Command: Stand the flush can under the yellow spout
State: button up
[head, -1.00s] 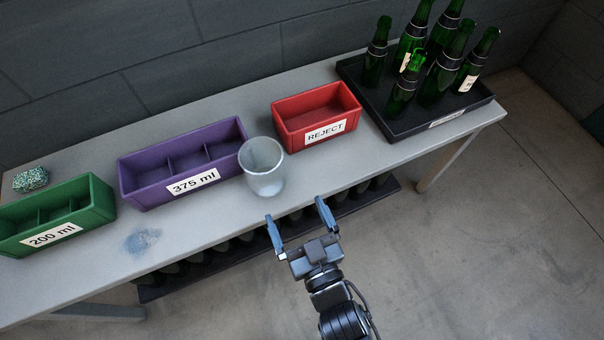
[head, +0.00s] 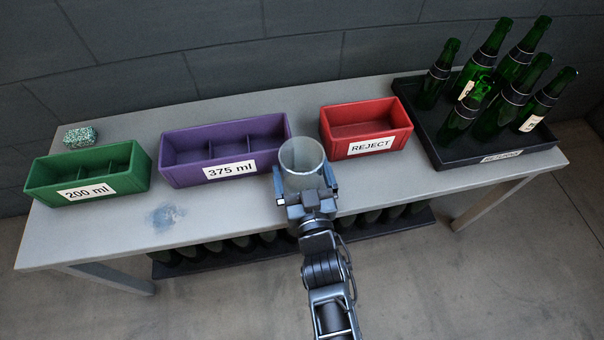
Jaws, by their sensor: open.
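A grey, open-topped can (head: 303,157), which I take to be the flush can, stands upright on the table between the purple crate and the red bin. My gripper (head: 306,188) is open, with one finger on each side of the can's lower part. I cannot tell whether the fingers touch it. The can's front base is hidden behind my gripper. No yellow spout shows in this view.
The grey table (head: 238,212) bears a green crate (head: 135,182), a purple crate (head: 178,175), a red bin (head: 338,148) and a black tray (head: 447,156) of green bottles. A speckled sponge (head: 80,137) lies behind the green crate. A bluish stain (head: 165,217) marks the front.

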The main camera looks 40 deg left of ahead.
jog(key=shift+a, duration=0.1)
jog(key=c, duration=0.8)
jog(key=shift+s+d+r+p, duration=0.15)
jog(key=shift+d+r+p, duration=0.15)
jog(key=shift+r+p, duration=0.15)
jog(key=s+d+r+p, duration=0.5)
jog(key=s+d+r, duration=0.2)
jog(key=s+d, duration=0.25)
jog(key=w+d+m+t+h+p, duration=0.1)
jog(key=w+d+m+t+h, duration=0.1)
jog(key=d, duration=0.9)
jog(key=w+d+m+t+h+p, duration=0.2)
jog(key=w+d+m+h, duration=0.2)
jog(key=w+d+h, duration=0.3)
jog(key=w+d+f+m+t+h+p, duration=0.1)
jog(key=w+d+m+t+h+p, duration=0.1)
jog(key=d, duration=1.4)
jog(key=shift+w+m+h, duration=0.9)
jog(key=shift+w+h, duration=0.4)
jog(key=shift+w, duration=0.35)
